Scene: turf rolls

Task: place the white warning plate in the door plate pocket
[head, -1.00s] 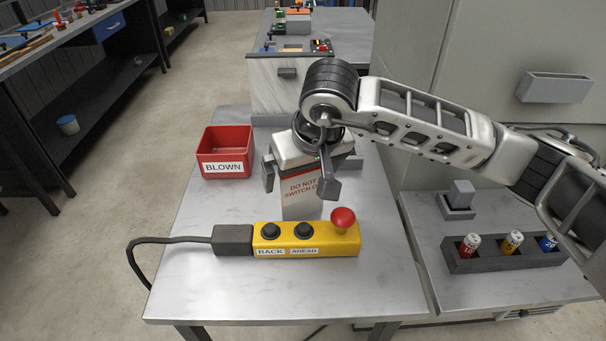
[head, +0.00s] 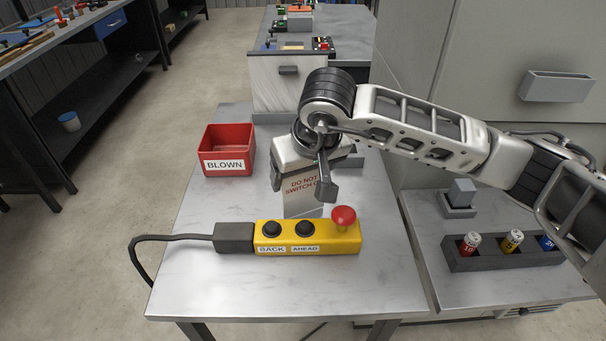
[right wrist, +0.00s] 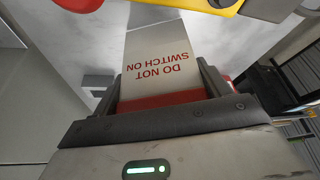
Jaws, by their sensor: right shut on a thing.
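The white warning plate (head: 302,198) with a red band and red "DO NOT SWITCH ON" lettering stands about upright on the table behind the yellow control box. My right gripper (head: 300,180) comes down over its upper part and is shut on it. The right wrist view shows the plate (right wrist: 160,58) between the two fingers (right wrist: 160,92). The plate's foot is partly hidden by the yellow box. The grey door pocket (head: 556,87) is on the cabinet door at the upper right, well apart from the plate. My left gripper is not in view.
The yellow control box (head: 338,246) with two black buttons and a red knob lies in front of the plate. A red "BLOWN" bin (head: 226,151) stands to the left. At right, a dark rack (head: 490,262) holds coloured cylinders, with a grey block (head: 461,192) behind it.

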